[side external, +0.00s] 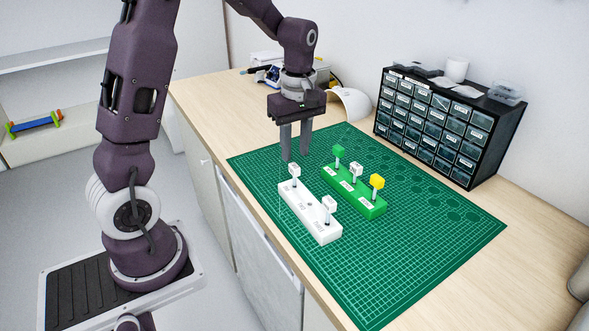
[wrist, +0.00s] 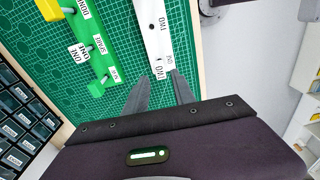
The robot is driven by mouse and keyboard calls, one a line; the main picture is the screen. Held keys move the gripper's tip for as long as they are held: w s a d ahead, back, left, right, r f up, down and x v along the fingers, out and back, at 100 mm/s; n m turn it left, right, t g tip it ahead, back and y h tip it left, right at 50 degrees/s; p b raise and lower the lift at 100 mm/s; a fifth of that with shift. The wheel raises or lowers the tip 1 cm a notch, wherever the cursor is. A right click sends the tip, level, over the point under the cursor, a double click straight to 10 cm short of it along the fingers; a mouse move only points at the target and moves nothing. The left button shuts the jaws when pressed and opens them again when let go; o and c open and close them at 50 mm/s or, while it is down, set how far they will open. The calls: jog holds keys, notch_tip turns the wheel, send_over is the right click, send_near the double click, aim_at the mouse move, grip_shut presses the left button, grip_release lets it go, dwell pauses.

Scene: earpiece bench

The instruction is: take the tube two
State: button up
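My gripper (side external: 296,156) hangs above the far end of the white rack, its two fingers apart with nothing between them. In the wrist view my gripper (wrist: 160,76) points at the near end of the white rack (wrist: 152,8).
A green rack (side external: 342,184) stands close by on the right, holding a green-topped piece (side external: 338,151), a white-topped tube (side external: 356,170) reading ONE in the wrist view, and a yellow-topped piece (side external: 377,182). A drawer cabinet (side external: 440,120) stands behind. The mat's front (side external: 400,270) is clear.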

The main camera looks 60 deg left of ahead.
aim_at(295, 166)
jog(key=shift+a+f, duration=0.15)
jog(key=shift+f, duration=1.9)
grip_shut()
jog(key=shift+r, duration=0.1)
jog(key=shift+r, duration=1.4)
jog(key=shift+r, duration=2.55)
